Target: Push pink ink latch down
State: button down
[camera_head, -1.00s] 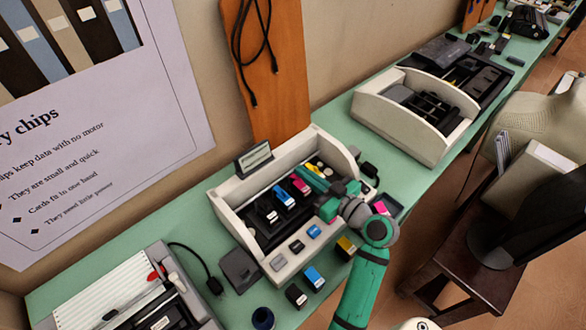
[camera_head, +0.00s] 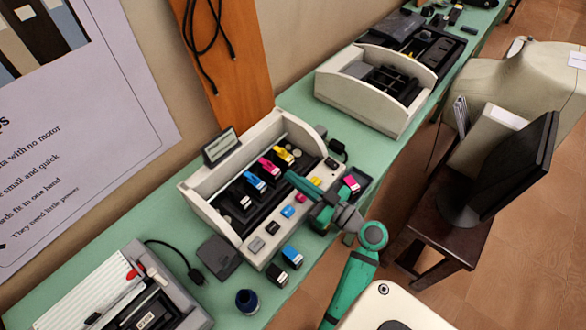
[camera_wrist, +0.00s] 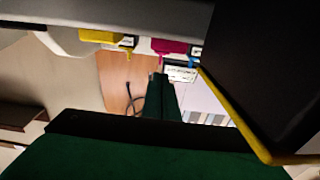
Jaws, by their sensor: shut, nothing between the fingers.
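The pink ink latch (camera_head: 268,167) stands in the open printer (camera_head: 190,205), between a blue latch (camera_head: 254,182) and a yellow latch (camera_head: 284,155). It seems raised like its neighbours, but its exact tilt is too small to tell. My gripper (camera_head: 290,176) is shut and empty, its tip a little in front and to the right of the pink latch. In the wrist view, the shut fingers (camera_wrist: 160,88) point towards the pink latch (camera_wrist: 168,46), which is near the tip. Whether they touch cannot be told. The yellow latch (camera_wrist: 100,36) is beside it.
Small coloured buttons line the printer's front rim. Loose black (camera_head: 277,275) and blue (camera_head: 291,254) cartridges, a pink cartridge (camera_head: 351,184) and an ink bottle (camera_head: 247,301) sit on the green table. A dark, yellow-edged object (camera_wrist: 265,85) fills the wrist view's right side.

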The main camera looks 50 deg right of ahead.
jog(key=shift+s+d+f, duration=0.1)
jog(key=shift+s+f, duration=0.1)
jog(key=shift+s, duration=0.35)
jog(key=shift+s+d+f, duration=0.1)
jog(key=shift+s+f, duration=0.05)
jog(key=shift+s, duration=0.45)
jog(key=shift+d, duration=0.1)
